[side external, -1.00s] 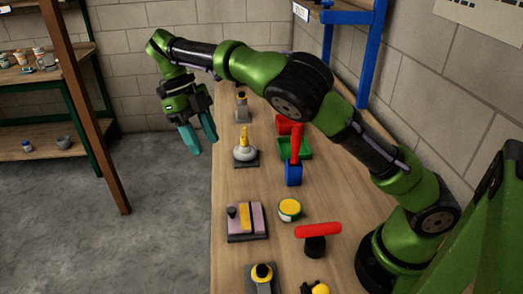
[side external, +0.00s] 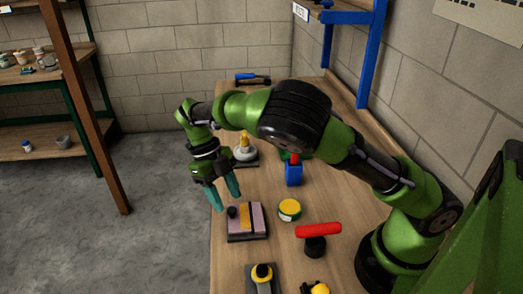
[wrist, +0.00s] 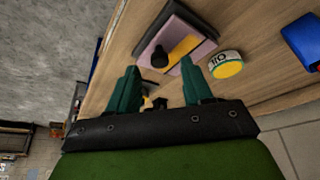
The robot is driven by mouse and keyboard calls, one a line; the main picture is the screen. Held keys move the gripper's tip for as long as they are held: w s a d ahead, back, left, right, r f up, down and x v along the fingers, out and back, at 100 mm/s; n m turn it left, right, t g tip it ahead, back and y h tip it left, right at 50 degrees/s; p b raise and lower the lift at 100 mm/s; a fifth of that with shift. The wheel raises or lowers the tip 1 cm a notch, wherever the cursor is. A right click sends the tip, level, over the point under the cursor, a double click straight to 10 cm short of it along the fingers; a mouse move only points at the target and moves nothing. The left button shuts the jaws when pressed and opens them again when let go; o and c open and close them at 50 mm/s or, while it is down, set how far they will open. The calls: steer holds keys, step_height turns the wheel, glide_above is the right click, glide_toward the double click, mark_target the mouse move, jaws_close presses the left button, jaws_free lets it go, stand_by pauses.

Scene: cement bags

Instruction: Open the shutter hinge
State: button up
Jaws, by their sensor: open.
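A flat pink panel with a yellow strip and a black knob, which looks like the shutter hinge (side external: 258,218), lies on a dark base near the left edge of the bench. It also shows at the top of the wrist view (wrist: 204,32), with its black knob (wrist: 159,57) between the lines of my two fingers. My gripper (side external: 227,199) is open and empty, with its teal fingers pointing down. It is just above and behind the panel, at the bench's left edge, apart from the knob as far as I can tell.
A yellow-topped round tin (side external: 289,209) stands right of the panel. A red-handled black tool (side external: 318,233), a blue block (side external: 293,174) and a yellow-knobbed device (side external: 262,274) are nearby. A yellow-tipped fixture (side external: 244,147) stands behind my gripper. Bare bench lies between them.

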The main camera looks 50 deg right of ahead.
mark_target(239, 214)
steer(key=shift+x, duration=1.2)
jaws_close()
